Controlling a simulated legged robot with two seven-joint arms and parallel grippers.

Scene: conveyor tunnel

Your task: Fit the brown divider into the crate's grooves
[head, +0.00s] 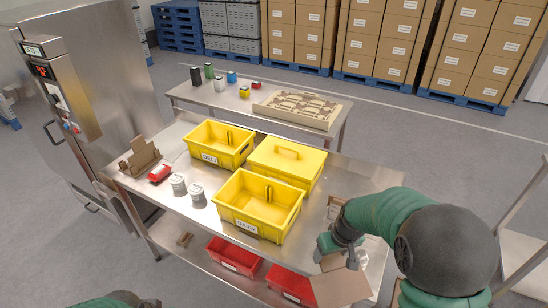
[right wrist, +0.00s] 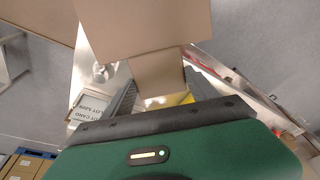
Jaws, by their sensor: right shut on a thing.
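The brown divider (head: 338,289) is a flat panel at the front right of the steel table, beyond the table's front edge in the picture. My right gripper (head: 340,255) is shut on it. In the right wrist view the divider (right wrist: 145,30) extends away from the jaws (right wrist: 158,85). The front yellow crate (head: 250,222) is open, with a groove on its inner far wall and a front label. It stands left of my right gripper. Another open yellow crate (head: 207,158), labelled DELI, stands behind it. My left gripper is not in view; only a bit of that arm shows.
A lidded yellow crate (head: 287,160) stands behind the front crate. A red item (head: 159,173), two pale cans (head: 187,186) and a brown holder (head: 141,158) lie at left. Red bins (head: 233,257) sit below. A card stand (right wrist: 90,108) is near the right gripper.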

